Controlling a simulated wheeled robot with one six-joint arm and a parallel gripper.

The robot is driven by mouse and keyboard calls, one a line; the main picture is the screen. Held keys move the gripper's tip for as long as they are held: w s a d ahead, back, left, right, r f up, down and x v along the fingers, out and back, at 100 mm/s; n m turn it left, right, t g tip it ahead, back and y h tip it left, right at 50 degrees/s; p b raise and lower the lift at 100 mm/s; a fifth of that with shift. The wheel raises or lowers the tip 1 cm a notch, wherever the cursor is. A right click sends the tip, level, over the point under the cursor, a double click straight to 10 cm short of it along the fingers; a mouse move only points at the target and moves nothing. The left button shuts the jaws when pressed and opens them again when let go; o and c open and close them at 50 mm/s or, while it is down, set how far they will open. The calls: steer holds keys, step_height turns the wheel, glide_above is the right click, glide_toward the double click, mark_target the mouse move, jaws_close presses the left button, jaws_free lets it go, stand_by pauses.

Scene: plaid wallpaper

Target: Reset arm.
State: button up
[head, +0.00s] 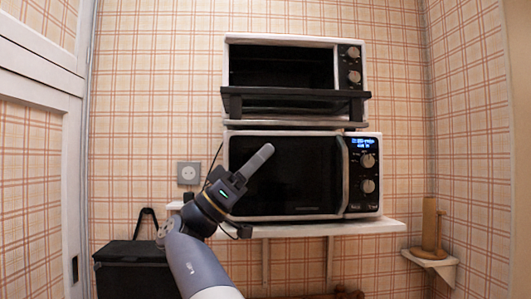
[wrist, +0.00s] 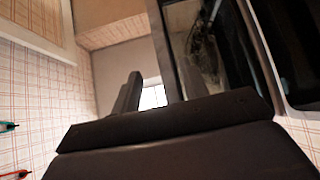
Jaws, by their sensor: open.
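My gripper (head: 254,164) is raised in front of the left half of the microwave (head: 300,205) in the head view. It points up and to the right, seen from behind. One long grey finger shows clearly; the other cannot be made out. Nothing shows held in it. It overlaps the microwave's dark door in the picture, and whether it touches the door cannot be told.
A toaster oven (head: 300,40) stands above the microwave, its dark door (head: 290,92) lowered forward. Both are over a white wall shelf (head: 385,226). A black box (head: 130,270) is at lower left, a wooden holder (head: 430,225) at right. A white door (head: 30,150) edges the left.

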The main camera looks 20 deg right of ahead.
mark_target(292, 126)
steer(key=x, duration=1)
steer(key=shift+d, duration=0.1)
stand_by(0.3)
